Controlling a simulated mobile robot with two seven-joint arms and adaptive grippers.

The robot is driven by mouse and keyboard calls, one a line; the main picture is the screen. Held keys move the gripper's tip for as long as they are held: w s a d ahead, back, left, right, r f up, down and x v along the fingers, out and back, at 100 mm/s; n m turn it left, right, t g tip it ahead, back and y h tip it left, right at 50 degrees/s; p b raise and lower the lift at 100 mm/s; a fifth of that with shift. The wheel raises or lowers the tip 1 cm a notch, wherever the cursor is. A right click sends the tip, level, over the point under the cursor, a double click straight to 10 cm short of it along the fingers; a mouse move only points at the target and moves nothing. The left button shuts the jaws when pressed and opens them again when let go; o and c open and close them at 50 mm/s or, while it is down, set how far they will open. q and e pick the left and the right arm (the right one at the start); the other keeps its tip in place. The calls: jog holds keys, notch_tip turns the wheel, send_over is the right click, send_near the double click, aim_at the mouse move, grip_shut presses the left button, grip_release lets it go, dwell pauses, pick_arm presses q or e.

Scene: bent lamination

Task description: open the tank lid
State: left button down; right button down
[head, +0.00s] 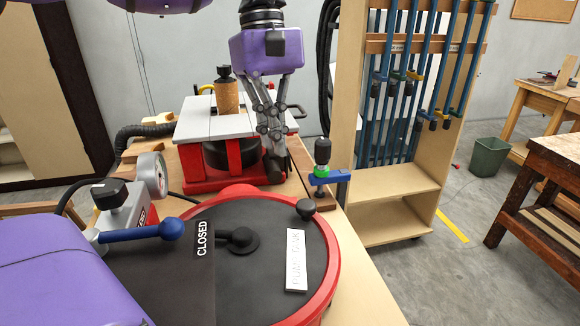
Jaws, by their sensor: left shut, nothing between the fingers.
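The tank lid (265,263) is a round dark disc lying flat in a red rim (333,262) at the lower middle of the head view. It carries a dark central hub (238,240), a white label (296,262) and a black strip reading CLOSED (203,240). A black knob (306,209) stands at its far right edge. My left gripper (274,172) points down with its fingers together and empty, just beyond the far rim. It is apart from the knob. My purple arm part hides the lid's near left side. My right gripper is not in view.
A blue lever with a ball end (172,228) and a pressure gauge (152,175) are left of the lid. A red-based machine with a grey table (205,126) stands behind. A blue clamp (325,178) is at the bench's right edge. A clamp rack (400,190) stands beyond.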

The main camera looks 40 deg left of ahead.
aim_at(292, 201)
pick_arm(q)
jog(key=d+f, duration=0.1)
jog(key=s+d+f+p, duration=0.1)
jog(key=s+d+f, duration=0.1)
jog(key=f, duration=0.1)
jog(key=shift+d+p, duration=0.35)
jog(key=shift+s+d+f, duration=0.1)
jog(key=shift+d, duration=0.2)
